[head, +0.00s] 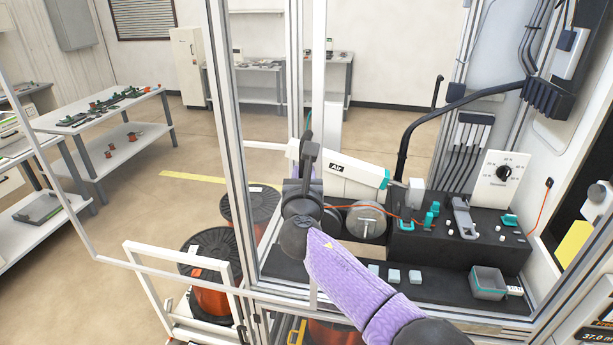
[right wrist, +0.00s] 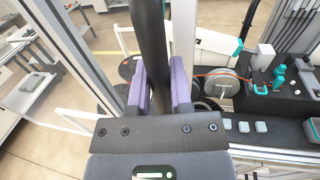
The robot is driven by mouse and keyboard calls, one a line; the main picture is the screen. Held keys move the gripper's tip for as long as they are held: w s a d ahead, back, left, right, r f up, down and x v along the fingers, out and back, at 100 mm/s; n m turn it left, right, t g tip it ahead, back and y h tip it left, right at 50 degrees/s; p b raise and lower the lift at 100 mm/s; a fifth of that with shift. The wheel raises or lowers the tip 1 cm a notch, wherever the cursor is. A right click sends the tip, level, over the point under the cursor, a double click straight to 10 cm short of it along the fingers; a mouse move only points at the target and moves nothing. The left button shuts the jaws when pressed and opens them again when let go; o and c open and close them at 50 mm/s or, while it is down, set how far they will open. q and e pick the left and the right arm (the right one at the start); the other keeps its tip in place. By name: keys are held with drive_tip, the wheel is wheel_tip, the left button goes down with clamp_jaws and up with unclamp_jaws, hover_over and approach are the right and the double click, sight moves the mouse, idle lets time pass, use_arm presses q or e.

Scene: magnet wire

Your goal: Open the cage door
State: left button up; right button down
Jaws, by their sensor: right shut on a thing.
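The cage is a frame of pale metal posts (head: 232,130) around the machine, with its clear opening facing me. A dark upright handle (head: 311,150) stands by the middle post, and it also shows as a thick dark bar in the right wrist view (right wrist: 149,35). My right gripper (head: 304,172) is at this handle, its arm coming from the lower right in a purple sleeve. In the right wrist view its two purple fingers (right wrist: 161,80) lie either side of the bar, shut on it. How far the door stands open cannot be told. My left gripper is not in view.
Inside are a white robot arm (head: 350,172), a black fixture block (head: 455,240) and a grey bin (head: 488,283). Large wire spools (head: 210,255) stand at the lower left. Thin white rails (head: 140,262) cross the left side. The floor (head: 140,215) beyond is open.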

drive_tip(key=shift+a, duration=0.15)
drive_tip(key=c, duration=0.5)
unclamp_jaws()
drive_tip(key=shift+c, duration=0.2)
drive_tip(key=shift+s, duration=0.1)
drive_tip(key=shift+s+p, duration=0.3)
drive_tip(key=shift+s, duration=0.05)
drive_tip(key=s+p, duration=0.1)
drive_tip(key=s, duration=0.8)
drive_tip(key=shift+a, duration=0.15)
